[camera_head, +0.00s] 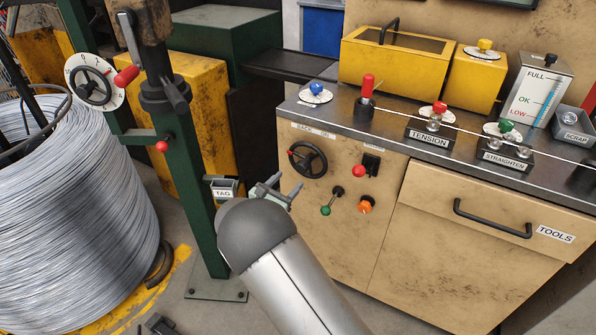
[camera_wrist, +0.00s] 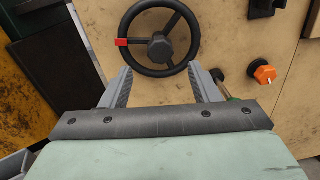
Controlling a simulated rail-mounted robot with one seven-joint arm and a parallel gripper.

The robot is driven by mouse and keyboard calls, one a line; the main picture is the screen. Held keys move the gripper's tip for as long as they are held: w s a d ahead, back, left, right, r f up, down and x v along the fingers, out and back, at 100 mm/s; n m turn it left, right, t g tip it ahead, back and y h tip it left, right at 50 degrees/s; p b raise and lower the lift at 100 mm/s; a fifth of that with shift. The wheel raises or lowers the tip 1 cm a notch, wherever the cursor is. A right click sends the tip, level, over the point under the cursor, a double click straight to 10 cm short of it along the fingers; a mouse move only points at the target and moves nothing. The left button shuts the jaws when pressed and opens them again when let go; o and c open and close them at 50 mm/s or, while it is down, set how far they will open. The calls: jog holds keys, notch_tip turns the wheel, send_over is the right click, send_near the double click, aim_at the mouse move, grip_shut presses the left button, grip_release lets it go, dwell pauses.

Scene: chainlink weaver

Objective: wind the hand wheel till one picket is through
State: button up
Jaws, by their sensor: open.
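The hand wheel (camera_head: 308,160) is a black spoked wheel on the front of the tan cabinet, with a red mark at the left of its rim. It also shows in the wrist view (camera_wrist: 159,47), at the top middle, red mark to the left. My gripper (camera_head: 284,188) is in front of the cabinet, a little below and left of the wheel in the head view. In the wrist view its two fingers (camera_wrist: 160,78) are apart and empty, their tips just below the wheel's lower rim. Contact cannot be told. No picket can be made out in either view.
Right of the wheel are a red-knobbed lever (camera_head: 359,171), a green knob (camera_head: 326,210) and an orange knob (camera_head: 365,206). A green post (camera_head: 192,190) with a TAG box (camera_head: 224,188) stands left of my gripper. A wire coil (camera_head: 70,210) stands far left.

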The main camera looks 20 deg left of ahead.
aim_at(300, 169)
jog(key=x, duration=0.6)
jog(key=shift+w, duration=0.4)
grip_shut()
